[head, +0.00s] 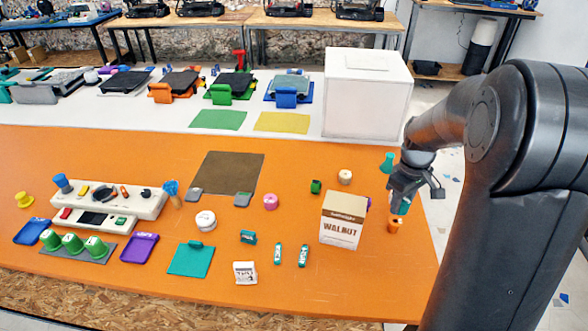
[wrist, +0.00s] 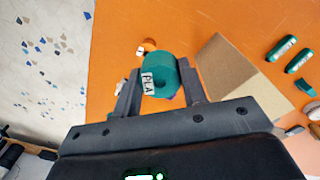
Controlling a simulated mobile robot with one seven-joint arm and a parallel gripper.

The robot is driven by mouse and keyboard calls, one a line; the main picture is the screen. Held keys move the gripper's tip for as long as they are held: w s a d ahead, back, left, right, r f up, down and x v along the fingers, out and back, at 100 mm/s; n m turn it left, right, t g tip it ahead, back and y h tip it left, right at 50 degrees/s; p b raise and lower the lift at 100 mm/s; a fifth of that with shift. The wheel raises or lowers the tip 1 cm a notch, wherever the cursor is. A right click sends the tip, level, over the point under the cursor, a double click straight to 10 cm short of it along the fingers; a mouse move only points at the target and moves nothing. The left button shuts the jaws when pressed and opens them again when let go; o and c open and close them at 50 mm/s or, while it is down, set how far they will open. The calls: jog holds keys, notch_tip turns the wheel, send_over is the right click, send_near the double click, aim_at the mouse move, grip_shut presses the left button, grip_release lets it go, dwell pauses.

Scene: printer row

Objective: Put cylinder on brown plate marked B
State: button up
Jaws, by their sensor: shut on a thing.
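My gripper (head: 403,198) is at the right side of the orange table. It is shut on a teal cylinder (wrist: 160,68) with a white PLA label, which sits between the two fingers in the wrist view. In the head view the lower part of the teal cylinder (head: 401,209) shows below the fingers, above or close to an orange piece (head: 394,227). A flat brown square plate (head: 228,172) lies left of centre on the table, far to the left of my gripper. I cannot make out a letter B on it.
A WALNUT box (head: 341,222) stands just left of my gripper. A teal cone-shaped piece (head: 388,162) stands behind it. Small grey pieces (head: 243,199) sit at the brown plate's near corners. A pink roll (head: 270,202) and green cube (head: 316,187) lie between.

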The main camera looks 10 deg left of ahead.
jog(key=w+a+n, duration=0.5)
jog(key=w+a, duration=0.5)
jog(key=a, duration=0.5)
jog(key=n, duration=0.8)
send_over(220, 194)
jog(key=f, duration=0.8)
jog(key=shift+w+d+f, duration=0.1)
jog(key=shift+w+d, duration=0.05)
jog(key=shift+d, duration=0.05)
jog(key=shift+a+f, duration=0.25)
jog(key=shift+a, duration=0.05)
jog(key=shift+f, duration=1.9)
jog(key=o, duration=0.9)
jog(key=shift+f, duration=0.1)
jog(key=shift+o, duration=0.2)
